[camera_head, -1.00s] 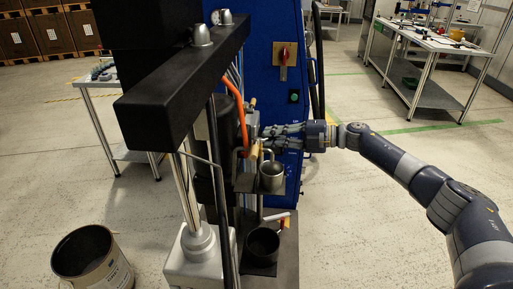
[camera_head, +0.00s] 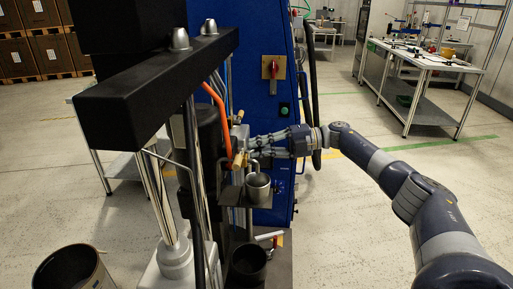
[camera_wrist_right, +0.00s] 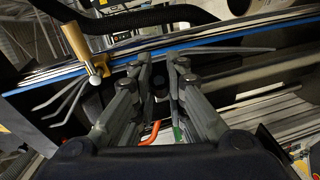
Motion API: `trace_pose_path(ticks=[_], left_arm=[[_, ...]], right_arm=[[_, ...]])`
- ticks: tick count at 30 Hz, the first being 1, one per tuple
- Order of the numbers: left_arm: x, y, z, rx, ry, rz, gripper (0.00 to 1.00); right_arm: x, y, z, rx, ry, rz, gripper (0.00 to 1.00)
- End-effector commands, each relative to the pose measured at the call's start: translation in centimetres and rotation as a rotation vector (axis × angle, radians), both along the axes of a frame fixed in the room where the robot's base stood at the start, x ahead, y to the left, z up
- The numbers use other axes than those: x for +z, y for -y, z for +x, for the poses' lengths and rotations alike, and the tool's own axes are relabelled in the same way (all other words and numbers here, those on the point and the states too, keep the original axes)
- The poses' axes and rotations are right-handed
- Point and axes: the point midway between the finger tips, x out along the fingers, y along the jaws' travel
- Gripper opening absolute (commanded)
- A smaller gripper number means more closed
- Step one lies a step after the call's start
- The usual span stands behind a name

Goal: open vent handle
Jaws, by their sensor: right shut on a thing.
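The drum pump (camera_head: 160,85) stands left of centre in the head view, with a dark crossbeam, steel rods and an orange hose. A brass fitting (camera_head: 239,159) sits on its right side; a brass valve with a silver lever (camera_wrist_right: 75,42) shows at upper left in the wrist view. My right gripper (camera_head: 251,148) reaches in from the right at the pump's side. In the wrist view its fingers (camera_wrist_right: 161,66) are close together around a small dark part, which I take as the vent handle; the contact is mostly hidden. My left gripper is out of view.
A blue cabinet (camera_head: 265,95) with a red switch stands right behind the gripper. A metal cup (camera_head: 257,188) sits on a bracket just below it, with a black cup (camera_head: 248,262) lower down. A bucket (camera_head: 72,268) is at lower left.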

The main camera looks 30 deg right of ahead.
Motion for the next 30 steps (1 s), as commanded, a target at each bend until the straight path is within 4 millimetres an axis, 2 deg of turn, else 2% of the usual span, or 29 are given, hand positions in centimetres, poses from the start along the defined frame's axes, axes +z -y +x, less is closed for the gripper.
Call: trace_pose_path(ticks=[2, 3, 5, 17, 22, 30], left_arm=[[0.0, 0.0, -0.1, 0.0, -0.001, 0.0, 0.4], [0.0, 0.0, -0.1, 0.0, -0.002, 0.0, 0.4], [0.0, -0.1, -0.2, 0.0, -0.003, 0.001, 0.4], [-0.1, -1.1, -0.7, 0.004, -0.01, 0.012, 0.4], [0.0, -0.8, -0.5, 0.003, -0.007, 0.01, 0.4], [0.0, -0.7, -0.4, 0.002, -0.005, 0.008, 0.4]], right_arm=[[-0.2, -0.1, 0.0, 0.002, -0.004, -0.002, 0.0], [-0.2, -0.1, 0.0, 0.002, -0.004, -0.002, 0.2], [-0.2, -0.1, 0.0, 0.002, -0.004, -0.002, 0.33], [0.0, 0.3, -0.1, -0.001, 0.0, -0.001, 0.34], [0.3, 2.3, -1.2, -0.004, -0.002, -0.001, 0.34], [1.1, 7.5, -4.1, -0.004, 0.0, -0.001, 0.34]])
